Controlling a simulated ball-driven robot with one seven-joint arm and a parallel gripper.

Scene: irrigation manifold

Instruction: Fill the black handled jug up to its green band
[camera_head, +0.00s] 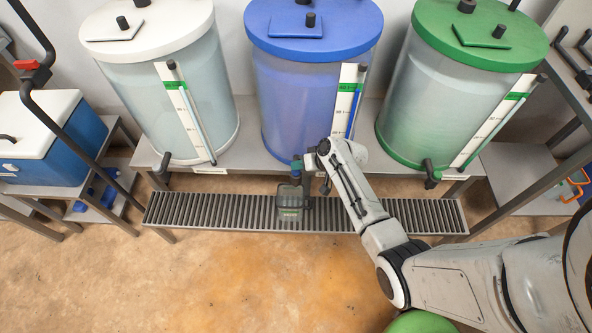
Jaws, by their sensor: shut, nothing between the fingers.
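A small dark jug (290,203) with a green band low on its front stands on the slatted drain grate (220,212), below the blue tank (300,105). Its handle and the liquid level inside are hard to make out. The blue tank's tap (296,168) is just above the jug, partly hidden beside my arm. My gripper (323,172) is at the tank's front, close to the tap and just right of and above the jug. It is shut and empty, and its fingertips are small and partly hidden. I cannot tell whether it touches the tap.
A white-lidded tank (165,85) stands left and a green-lidded tank (455,90) right, each with a black tap and level gauge. A blue cooler (50,140) sits on a left rack. A dark pipe with a red valve (33,72) crosses the left.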

